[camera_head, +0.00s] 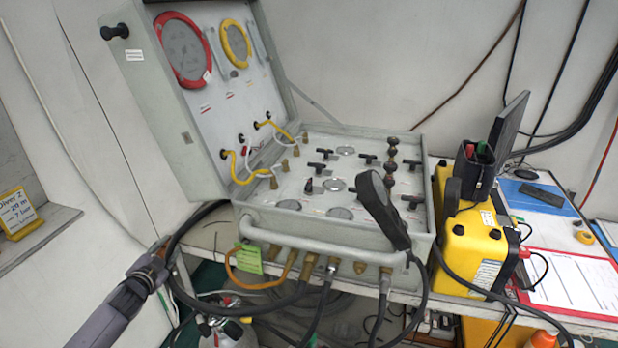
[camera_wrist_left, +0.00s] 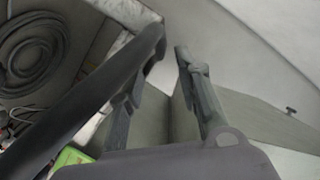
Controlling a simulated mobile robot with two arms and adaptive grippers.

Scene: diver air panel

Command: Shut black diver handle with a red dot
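The grey air panel (camera_head: 300,214) stands open on the table, with several black handles on its face. One black handle (camera_head: 317,167) is at its left and others, such as one black handle (camera_head: 413,201), are at its right. The red dot is too small to make out on any handle. My left gripper (camera_head: 160,250) is low and left of the panel, beside a thick black hose, away from the handles. In the left wrist view my left gripper (camera_wrist_left: 168,65) has its fingers apart, with nothing seen held; the hose (camera_wrist_left: 85,90) crosses near one finger. My right gripper is not seen.
The raised lid (camera_head: 160,90) carries a red gauge and a yellow gauge. A black handset-like object (camera_head: 382,208) leans over the panel's front right. A yellow case (camera_head: 468,245) stands right of the panel. A rail and hoses run along the front edge.

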